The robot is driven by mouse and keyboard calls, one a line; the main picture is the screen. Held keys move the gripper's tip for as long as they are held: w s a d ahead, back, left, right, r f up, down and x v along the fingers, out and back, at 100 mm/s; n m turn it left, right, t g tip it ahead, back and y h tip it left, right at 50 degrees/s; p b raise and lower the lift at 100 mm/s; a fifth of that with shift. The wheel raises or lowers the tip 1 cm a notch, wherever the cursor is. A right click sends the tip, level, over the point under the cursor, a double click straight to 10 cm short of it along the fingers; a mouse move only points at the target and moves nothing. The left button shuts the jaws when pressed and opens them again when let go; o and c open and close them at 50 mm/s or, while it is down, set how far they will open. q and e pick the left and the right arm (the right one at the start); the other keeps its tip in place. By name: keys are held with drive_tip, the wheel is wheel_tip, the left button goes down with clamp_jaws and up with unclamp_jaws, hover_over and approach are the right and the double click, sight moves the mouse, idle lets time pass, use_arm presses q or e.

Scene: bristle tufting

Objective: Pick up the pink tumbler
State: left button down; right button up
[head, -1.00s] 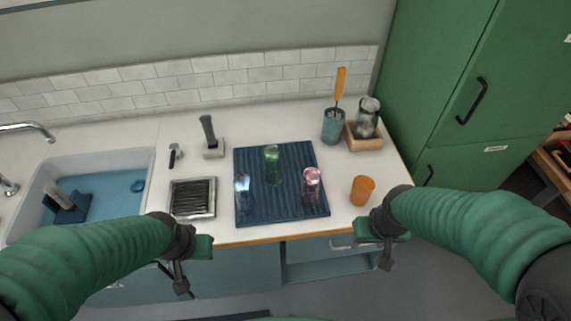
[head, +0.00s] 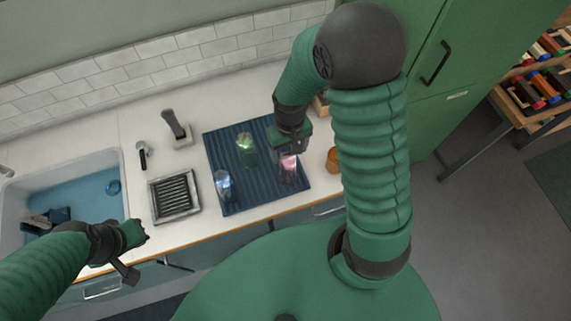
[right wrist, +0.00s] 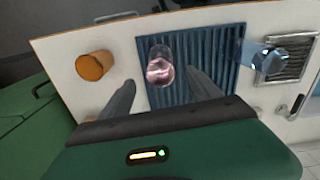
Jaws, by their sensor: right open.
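The pink tumbler (head: 288,168) is clear pink glass and stands on the blue ribbed mat (head: 232,200), near its right edge. In the right wrist view the pink tumbler (right wrist: 160,68) shows ahead of my right gripper (right wrist: 160,88), roughly between its two spread fingers and apart from them. In the head view my right gripper (head: 290,148) is just above and behind the tumbler, covering part of it. My left gripper (head: 136,234) is at the counter's front edge by the sink, away from the tumbler; its fingers are too small to judge.
A green tumbler (head: 246,150) and a clear bluish tumbler (head: 222,183) also stand on the mat. An orange cup (head: 332,160) is right of it, partly behind my arm. A metal rack (head: 174,195) and a sink (head: 78,172) lie to the left.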

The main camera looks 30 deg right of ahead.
sight(288, 158)
drive_tip(key=f, duration=0.4)
drive_tip(key=f+p, duration=0.1)
drive_tip(key=f, duration=0.2)
drive_tip(key=shift+w+d, duration=0.2)
drive_tip(key=shift+w, duration=0.05)
drive_tip(key=shift+a, duration=0.1)
drive_tip(key=shift+w+a, duration=0.1)
drive_tip(key=shift+a, duration=0.05)
drive_tip(key=c, duration=0.4)
clamp_jaws()
